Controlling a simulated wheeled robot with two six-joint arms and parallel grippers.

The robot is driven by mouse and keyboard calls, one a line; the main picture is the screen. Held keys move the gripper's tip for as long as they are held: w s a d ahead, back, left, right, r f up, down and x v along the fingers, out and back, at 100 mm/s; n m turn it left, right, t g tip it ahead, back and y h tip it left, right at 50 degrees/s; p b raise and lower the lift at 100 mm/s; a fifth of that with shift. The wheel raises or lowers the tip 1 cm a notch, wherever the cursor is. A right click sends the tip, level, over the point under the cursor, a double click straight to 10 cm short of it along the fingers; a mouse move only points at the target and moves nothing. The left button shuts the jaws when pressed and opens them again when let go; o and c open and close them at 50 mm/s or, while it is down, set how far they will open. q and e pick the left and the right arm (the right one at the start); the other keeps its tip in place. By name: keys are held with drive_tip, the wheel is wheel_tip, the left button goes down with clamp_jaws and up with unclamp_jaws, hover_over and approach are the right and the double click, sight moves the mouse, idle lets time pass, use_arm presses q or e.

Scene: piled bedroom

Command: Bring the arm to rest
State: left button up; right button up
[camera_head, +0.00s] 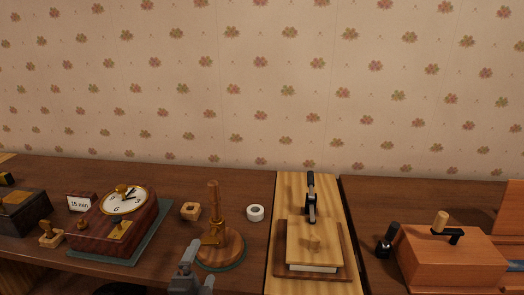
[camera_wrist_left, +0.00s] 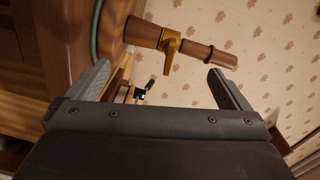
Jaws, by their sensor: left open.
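My left gripper (camera_head: 192,272) shows at the bottom of the head view, just in front of the desk's front edge. In the left wrist view its two fingers (camera_wrist_left: 168,92) stand wide apart with nothing between them. Beyond the fingers is a wooden stand (camera_head: 220,247) with a round base, an upright post and a brass clamp. The stand's post also shows in the left wrist view (camera_wrist_left: 205,52), tilted by the camera angle. The gripper is apart from the stand, a little in front of it and to its left. My right gripper is not in view.
On the desk (camera_head: 100,174) a clock box (camera_head: 110,229) sits on a green mat left of the stand. A small wooden block (camera_head: 190,211) and a white roll (camera_head: 255,213) lie behind. A wooden press (camera_head: 313,245) and an orange-brown box (camera_head: 450,258) stand to the right.

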use_arm(q)
drive_tip(key=s+a+f+n+g+y, duration=0.1)
drive_tip(key=s+a+f+n+g, duration=0.35)
drive_tip(key=s, duration=0.55)
drive_tip(key=s+a+f+n+g+y, duration=0.1)
drive_tip(key=s+a+f+n+g, duration=0.4)
drive_tip(key=s, duration=0.4)
drive_tip(key=s+a+f+n+g, duration=0.35)
drive_tip(key=s+n, duration=0.35)
drive_tip(key=s, duration=0.3)
wheel_tip(320, 180, down, 25)
drive_tip(key=a+g, duration=0.1)
drive_tip(key=g, duration=0.1)
drive_tip(key=s+d+f+g, duration=0.1)
drive_tip(key=s+f, duration=1.3)
drive_tip(key=s, duration=0.1)
drive_tip(key=shift+s+d+f+p, duration=0.15)
drive_tip(key=shift+f+p, duration=0.1)
drive_tip(key=shift+p, duration=0.2)
